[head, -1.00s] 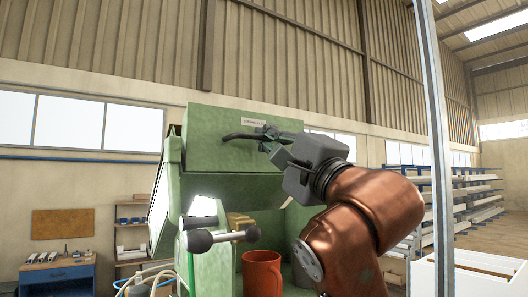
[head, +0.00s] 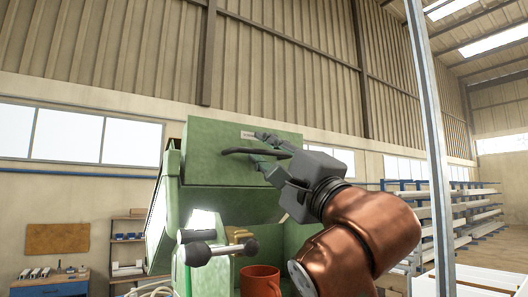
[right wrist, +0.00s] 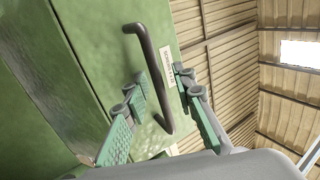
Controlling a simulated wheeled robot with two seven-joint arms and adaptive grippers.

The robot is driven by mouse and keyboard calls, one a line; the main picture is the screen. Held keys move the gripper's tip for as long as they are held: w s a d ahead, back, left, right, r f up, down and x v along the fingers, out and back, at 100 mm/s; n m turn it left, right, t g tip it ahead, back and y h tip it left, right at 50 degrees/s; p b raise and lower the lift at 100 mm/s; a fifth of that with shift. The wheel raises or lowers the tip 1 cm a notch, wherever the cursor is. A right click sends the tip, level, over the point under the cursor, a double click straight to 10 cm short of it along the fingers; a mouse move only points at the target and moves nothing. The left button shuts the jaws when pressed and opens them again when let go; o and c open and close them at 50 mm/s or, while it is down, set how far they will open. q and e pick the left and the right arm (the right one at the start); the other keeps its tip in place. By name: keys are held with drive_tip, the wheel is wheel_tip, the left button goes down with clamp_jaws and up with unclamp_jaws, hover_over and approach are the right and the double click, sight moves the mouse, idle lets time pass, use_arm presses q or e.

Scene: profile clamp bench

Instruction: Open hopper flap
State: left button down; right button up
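The hopper flap (head: 206,165) is a green panel high on the green machine, with a dark bar handle (head: 240,151) across it and a white label above. It looks closed. My right gripper (head: 262,152) is open at the handle's right part, one finger above the bar and one below. In the right wrist view, the handle (right wrist: 150,75) runs between the two spread green-grey fingers (right wrist: 160,88) with gaps showing; I cannot see contact. The label (right wrist: 167,66) sits beside one finger. My left gripper is not in view.
A red bucket (head: 259,281) stands low in front. A metal post (head: 433,150) rises to the right of my arm, with storage racks (head: 465,215) behind.

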drive_tip(key=v, duration=1.2)
drive_tip(key=shift+d, duration=0.1)
